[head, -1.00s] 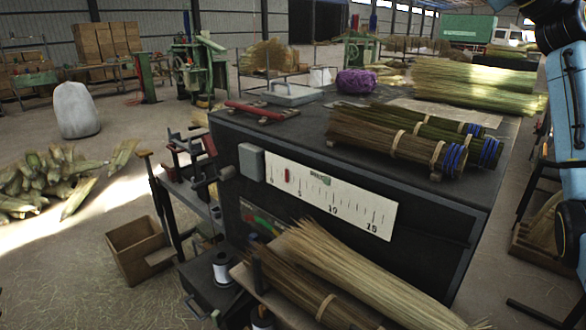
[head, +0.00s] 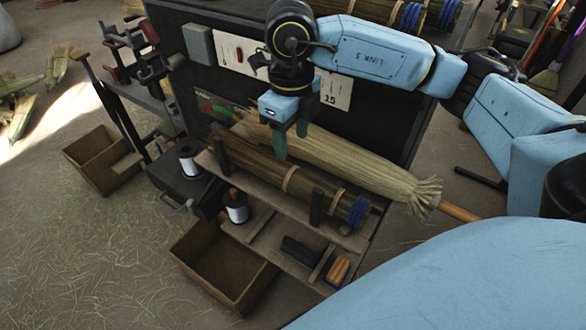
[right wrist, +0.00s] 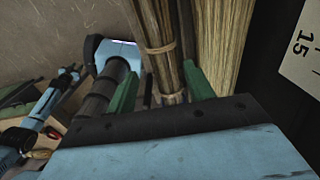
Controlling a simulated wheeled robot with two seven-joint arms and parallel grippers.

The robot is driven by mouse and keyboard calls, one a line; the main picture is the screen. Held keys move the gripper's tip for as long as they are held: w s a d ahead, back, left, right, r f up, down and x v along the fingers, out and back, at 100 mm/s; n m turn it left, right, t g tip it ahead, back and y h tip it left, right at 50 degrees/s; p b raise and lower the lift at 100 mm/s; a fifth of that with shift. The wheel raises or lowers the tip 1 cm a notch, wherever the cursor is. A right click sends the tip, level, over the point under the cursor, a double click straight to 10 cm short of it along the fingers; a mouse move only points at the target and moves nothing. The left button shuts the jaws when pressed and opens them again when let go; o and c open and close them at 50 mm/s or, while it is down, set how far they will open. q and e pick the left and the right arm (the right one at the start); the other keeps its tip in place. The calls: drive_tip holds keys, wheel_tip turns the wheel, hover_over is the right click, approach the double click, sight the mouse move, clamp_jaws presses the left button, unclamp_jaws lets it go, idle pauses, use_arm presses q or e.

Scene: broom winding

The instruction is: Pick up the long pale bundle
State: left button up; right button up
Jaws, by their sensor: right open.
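The long pale bundle (head: 360,165) lies slanting along the shelf at the front of the dark bench, its frayed end and an orange-brown stick pointing right. It also shows at the right in the right wrist view (right wrist: 228,35). A darker brown bundle (head: 310,190) with tan ties and blue cord lies beside it on the near side. My right gripper (head: 291,142) is open, pointing down over the two bundles. In the right wrist view the brown bundle (right wrist: 155,25) appears between its green fingers, and the pale one beyond the right finger. Contact cannot be told. My left gripper is not recognisable.
The dark bench panel with a white scale (head: 336,88) stands behind the bundles. Upright posts (head: 317,207) stand along the shelf edge. White spools (head: 236,206) and open wooden boxes (head: 225,265) are below and left.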

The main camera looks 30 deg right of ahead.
wheel_tip(320, 180, down, 12)
drive_tip(key=shift+d+f, duration=0.1)
drive_tip(key=shift+d, duration=0.05)
idle(0.4)
drive_tip(key=shift+c, duration=0.4)
drive_tip(key=c, duration=0.5)
drive_tip(key=shift+c, duration=0.4)
drive_tip(key=shift+r, duration=0.25)
wheel_tip(320, 180, up, 18)
drive_tip(key=shift+p, duration=0.35)
